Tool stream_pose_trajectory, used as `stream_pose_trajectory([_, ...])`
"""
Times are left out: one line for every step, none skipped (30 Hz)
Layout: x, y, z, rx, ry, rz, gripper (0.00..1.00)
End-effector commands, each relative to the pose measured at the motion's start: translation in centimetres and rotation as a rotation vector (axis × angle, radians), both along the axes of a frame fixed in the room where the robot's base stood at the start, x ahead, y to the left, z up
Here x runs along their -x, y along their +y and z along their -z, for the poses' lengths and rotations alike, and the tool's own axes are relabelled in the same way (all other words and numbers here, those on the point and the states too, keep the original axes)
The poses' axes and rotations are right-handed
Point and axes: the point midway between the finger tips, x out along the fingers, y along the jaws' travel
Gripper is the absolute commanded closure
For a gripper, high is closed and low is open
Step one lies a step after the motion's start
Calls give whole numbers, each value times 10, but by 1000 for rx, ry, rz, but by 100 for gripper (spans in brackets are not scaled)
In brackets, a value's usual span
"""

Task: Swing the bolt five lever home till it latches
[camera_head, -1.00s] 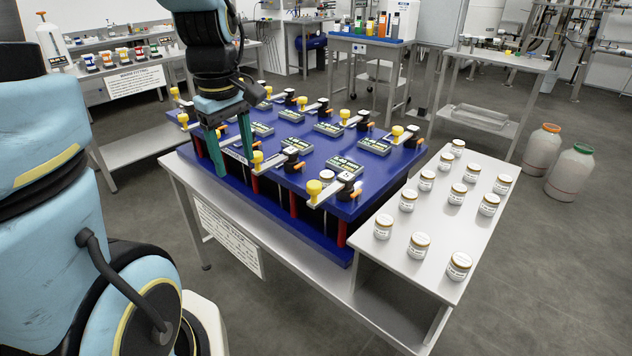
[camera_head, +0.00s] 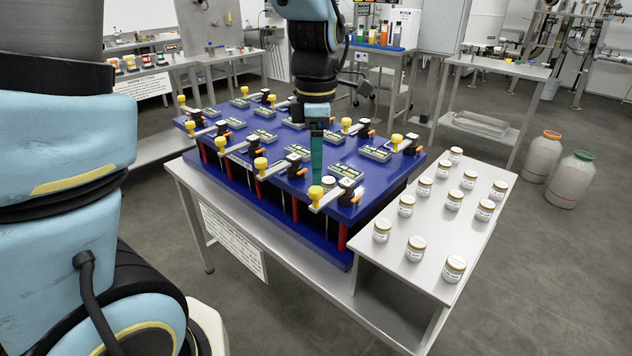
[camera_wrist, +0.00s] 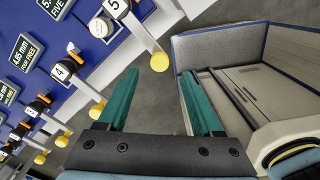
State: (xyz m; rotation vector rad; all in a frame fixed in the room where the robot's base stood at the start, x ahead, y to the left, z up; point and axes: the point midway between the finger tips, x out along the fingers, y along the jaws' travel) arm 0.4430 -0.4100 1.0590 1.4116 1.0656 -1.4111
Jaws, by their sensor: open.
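The bolt five lever is a flat pale bar with a yellow knob (camera_head: 316,193), at the front right corner of the blue tank top (camera_head: 222,178). Its black housing (camera_head: 346,184) sits to the right of the knob. In the wrist view the housing marked 5 (camera_wrist: 114,7) is at the top, and the bar slants down right to the yellow knob (camera_wrist: 159,62). My gripper (camera_head: 317,178) points down just above and behind that knob. In the wrist view my open teal fingers (camera_wrist: 158,74) appear on either side of the knob, with nothing gripped. Contact is not visible.
The housing marked 4 (camera_wrist: 61,72) and its knobbed lever are beside bolt five, with more levers beyond. Several jars stand on the right-hand shelf (camera_head: 400,268).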

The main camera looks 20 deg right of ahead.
Motion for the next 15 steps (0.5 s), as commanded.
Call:
stream_pose_trajectory([0,1,9,-4,4,-1,33])
stream_pose_trajectory([0,1,15,-4,4,-1,33])
stream_pose_trajectory([1,1,22,-4,4,-1,33])
stream_pose_trajectory([1,1,26,-3,3,-1,33])
stream_pose_trajectory([1,1,31,-3,3,-1,33])
stream_pose_trajectory([0,1,36,-2,3,-1,33])
stream_pose_trajectory([0,0,39,-2,3,-1,33])
stream_pose_trajectory([0,1,43,-2,3,0,33])
stream_pose_trajectory([0,0,46,-2,2,0,33])
stream_pose_trajectory([0,1,49,-2,2,0,33])
stream_pose_trajectory([0,1,50,-2,2,0,33])
stream_pose_trajectory([0,0,52,0,1,0,33])
stream_pose_trajectory([0,0,53,0,0,0,33])
stream_pose_trajectory([0,0,54,1,0,0,33])
stream_pose_trajectory([0,0,54,1,-1,1,33])
